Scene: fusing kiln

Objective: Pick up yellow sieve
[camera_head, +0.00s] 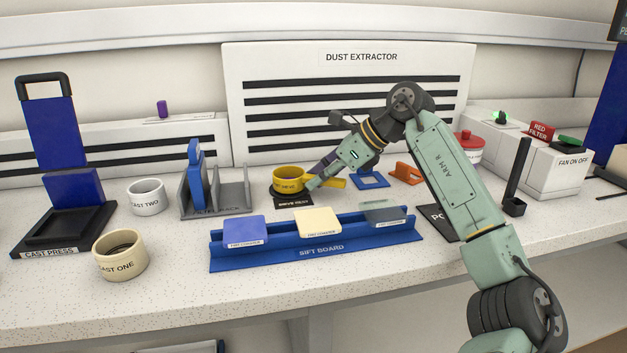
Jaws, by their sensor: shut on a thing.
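The yellow sieve (286,184) is a short round cup with a handle (334,182) pointing right. It sits at or just above a black base labelled "SIEVE REST" (293,201), near the middle of the bench; I cannot tell whether they touch. My gripper (316,183) reaches in from the right and is shut on the sieve, at the side where the handle meets the cup. My forearm hides part of the handle side, and the fingertips are small in this view.
The blue sift board (322,249) with several coloured tiles stands in front. The filter rack (232,197) is left of the sieve. Blue (370,180) and orange (407,174) pieces lie close on the right. The dust extractor (345,85) stands behind.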

